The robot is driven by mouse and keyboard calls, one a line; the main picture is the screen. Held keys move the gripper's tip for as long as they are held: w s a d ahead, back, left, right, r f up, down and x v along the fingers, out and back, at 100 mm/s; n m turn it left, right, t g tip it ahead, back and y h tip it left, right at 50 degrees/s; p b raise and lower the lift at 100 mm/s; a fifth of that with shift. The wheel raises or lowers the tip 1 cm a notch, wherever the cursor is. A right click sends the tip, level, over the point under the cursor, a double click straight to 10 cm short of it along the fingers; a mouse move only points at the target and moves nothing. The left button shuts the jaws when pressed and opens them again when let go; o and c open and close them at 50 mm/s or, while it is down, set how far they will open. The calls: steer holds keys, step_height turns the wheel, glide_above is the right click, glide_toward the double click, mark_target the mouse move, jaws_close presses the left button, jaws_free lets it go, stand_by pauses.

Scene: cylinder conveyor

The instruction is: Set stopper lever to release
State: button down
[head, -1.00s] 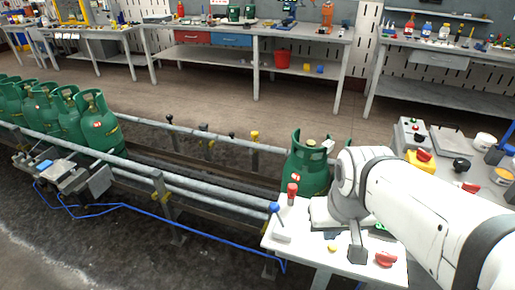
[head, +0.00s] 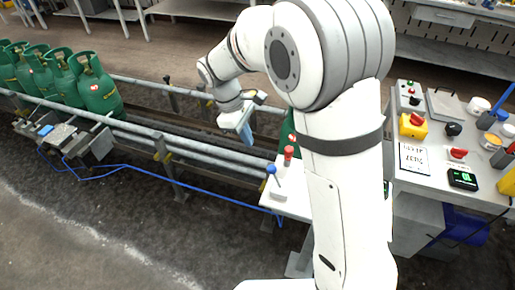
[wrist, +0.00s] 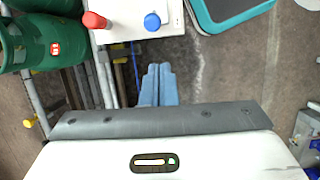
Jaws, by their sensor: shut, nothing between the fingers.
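A lever with a blue knob (head: 271,170) stands on the left end of a white table, leaning to the left. A lever with a red knob (head: 288,152) stands upright just behind it. I cannot tell from labels which is the stopper lever. The red knob (wrist: 94,20) is farther left there.
Several green gas cylinders (head: 98,85) queue on the conveyor at left. Another cylinder (wrist: 28,42) stands near the levers, mostly hidden by my arm in the head view. A control table (head: 425,185) with buttons and a scale display is at right.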

steer(key=a, duration=0.1)
steer(key=w+a+f+n, duration=0.1)
steer(key=a+f+n+h, duration=0.1)
steer(key=a, duration=0.1)
steer(key=shift+w+f, duration=0.15)
steer(key=shift+w, duration=0.05)
steer(key=p, duration=0.3)
glide_toward(276, 177)
step_height(276, 177, down, 4)
steer(key=w+a, duration=0.1)
steer(key=a, duration=0.1)
steer(key=shift+d+f, duration=0.2)
steer(key=shift+d, duration=0.15)
